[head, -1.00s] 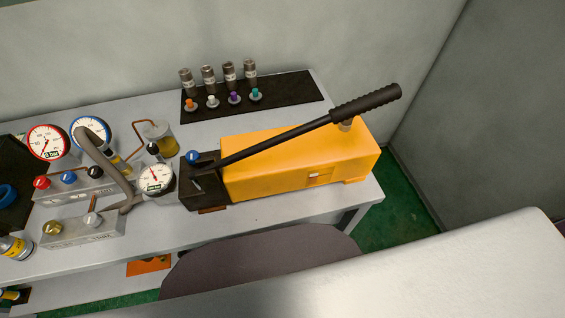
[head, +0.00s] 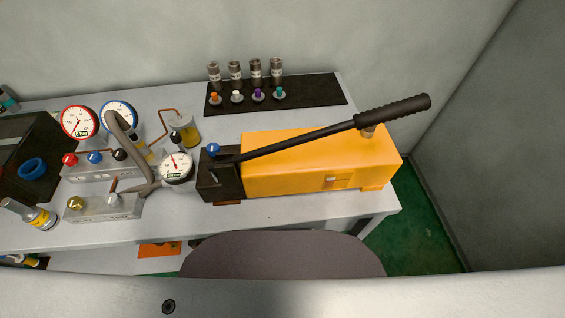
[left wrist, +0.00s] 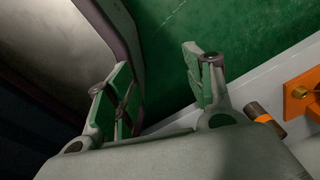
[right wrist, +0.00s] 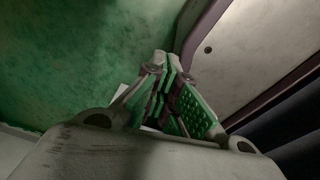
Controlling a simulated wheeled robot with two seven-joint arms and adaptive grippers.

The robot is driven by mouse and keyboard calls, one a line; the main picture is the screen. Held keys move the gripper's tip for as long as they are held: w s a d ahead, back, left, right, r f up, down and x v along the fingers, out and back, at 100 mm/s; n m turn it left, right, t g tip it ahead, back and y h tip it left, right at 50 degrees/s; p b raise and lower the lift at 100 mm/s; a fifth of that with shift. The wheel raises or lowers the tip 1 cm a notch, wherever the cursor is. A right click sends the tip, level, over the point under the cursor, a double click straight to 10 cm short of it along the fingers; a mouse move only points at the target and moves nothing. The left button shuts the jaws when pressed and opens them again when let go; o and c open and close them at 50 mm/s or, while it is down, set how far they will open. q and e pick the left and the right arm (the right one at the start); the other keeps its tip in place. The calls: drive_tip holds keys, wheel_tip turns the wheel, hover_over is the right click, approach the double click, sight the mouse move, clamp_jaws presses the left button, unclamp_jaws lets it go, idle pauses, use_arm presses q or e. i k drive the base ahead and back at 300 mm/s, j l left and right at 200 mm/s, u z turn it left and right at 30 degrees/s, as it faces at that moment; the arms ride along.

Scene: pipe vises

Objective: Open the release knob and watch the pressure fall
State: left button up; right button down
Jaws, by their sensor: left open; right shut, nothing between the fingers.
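In the head view a yellow hand pump (head: 310,163) with a long black lever (head: 320,137) stands on the bench. A blue round knob (head: 213,149) sits on top of the pump's dark end block (head: 222,180), which also carries a small metal pin; which one is the release knob I cannot tell. A white dial gauge (head: 176,166) with a red needle stands beside the block; its reading is too small to tell. My left gripper (left wrist: 157,80) is open and empty in the left wrist view. My right gripper (right wrist: 167,66) is shut and empty. Neither gripper shows in the head view.
Red-rimmed (head: 79,122) and blue-rimmed (head: 119,116) gauges stand at left, above a manifold (head: 105,172) with coloured knobs. A grey hose (head: 125,140) arches near them. A black mat (head: 315,92) holds several fittings behind the pump. A dark rounded seat (head: 285,255) is in front.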

sight(212, 147)
drive_tip(key=k+l+z, duration=0.1)
drive_tip(key=k, duration=0.35)
drive_tip(key=k+l+z, duration=0.1)
drive_tip(key=k+l, duration=0.25)
drive_tip(key=k+j, duration=0.05)
